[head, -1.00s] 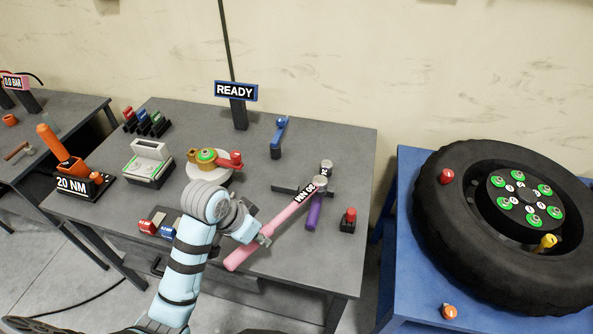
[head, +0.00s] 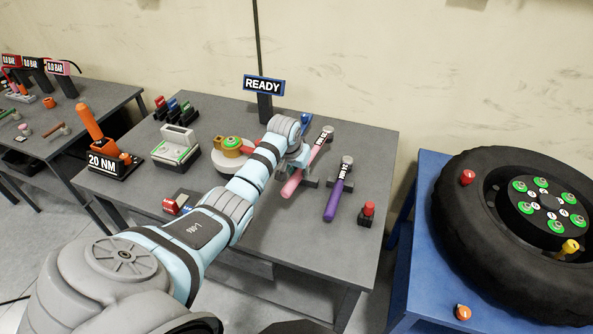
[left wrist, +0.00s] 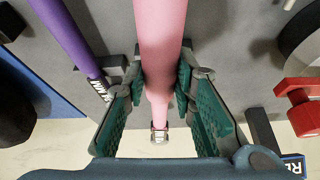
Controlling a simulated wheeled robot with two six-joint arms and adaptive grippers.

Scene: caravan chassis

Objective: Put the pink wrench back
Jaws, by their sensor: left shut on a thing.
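The pink wrench (head: 293,184) is beside the purple wrench (head: 335,203), roughly parallel to it, with its silver head toward the back of the grey table. Its label is partly visible. My left gripper (head: 297,164) is shut on the pink wrench's handle. In the left wrist view the pink handle (left wrist: 160,45) runs between the two green-padded fingers (left wrist: 165,105), its silver head beyond them. A dark holder (head: 310,182) shows by the pink handle; I cannot tell whether the wrench rests in it. My right gripper is not in view.
The purple wrench lies close to the right. A red button (head: 367,213) stands near the table's right edge. A round fixture (head: 232,150) with a green nut is left of my gripper, the READY sign (head: 264,85) behind. A tyre (head: 460,225) lies on a blue table.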

